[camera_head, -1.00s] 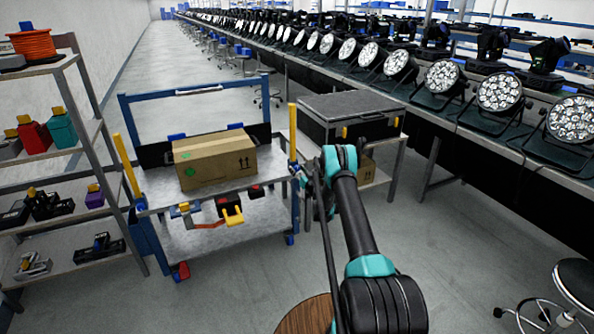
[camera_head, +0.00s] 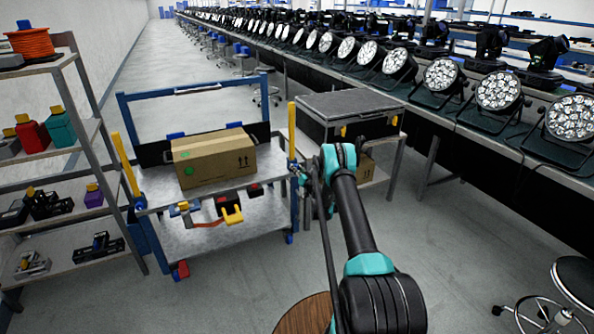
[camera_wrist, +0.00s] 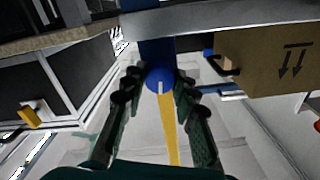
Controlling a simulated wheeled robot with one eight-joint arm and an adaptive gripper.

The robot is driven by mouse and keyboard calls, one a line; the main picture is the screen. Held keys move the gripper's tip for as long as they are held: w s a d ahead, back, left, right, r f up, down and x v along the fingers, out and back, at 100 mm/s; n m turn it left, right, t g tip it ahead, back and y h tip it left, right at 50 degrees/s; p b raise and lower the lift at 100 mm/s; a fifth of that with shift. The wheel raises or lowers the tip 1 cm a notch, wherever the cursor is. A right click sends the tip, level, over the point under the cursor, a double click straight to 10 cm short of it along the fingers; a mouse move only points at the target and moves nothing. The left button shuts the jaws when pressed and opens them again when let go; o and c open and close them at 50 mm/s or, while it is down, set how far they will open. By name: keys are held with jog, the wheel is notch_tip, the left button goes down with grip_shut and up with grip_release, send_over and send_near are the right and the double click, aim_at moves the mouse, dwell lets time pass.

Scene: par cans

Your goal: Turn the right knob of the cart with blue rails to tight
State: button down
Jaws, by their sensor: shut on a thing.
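The cart with blue rails (camera_head: 152,96) stands left of centre in the head view, with a cardboard box (camera_head: 215,160) on its top deck. Its right knob is a round blue knob (camera_wrist: 159,76) with a short white mark, seen in the wrist view. The mark points toward the bottom of that picture, in line with a yellow post (camera_wrist: 168,135). My gripper (camera_wrist: 157,86) has one finger on each side of the knob and is shut on it. In the head view, my gripper (camera_head: 299,172) is at the cart's right front corner, and my arm partly hides the knob.
A dark case (camera_head: 350,104) lies on a stand right behind my gripper. A shelf rack (camera_head: 86,72) with tools is at the left. A long bench with several stage lights (camera_head: 442,74) runs along the right. The floor in front of the cart is clear.

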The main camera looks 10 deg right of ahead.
jog(key=shift+s+f+m, duration=0.1)
jog(key=shift+m, duration=15.3)
jog(key=c, duration=1.2)
grip_release()
jog(key=v, duration=0.7)
jog(key=shift+s, duration=0.2)
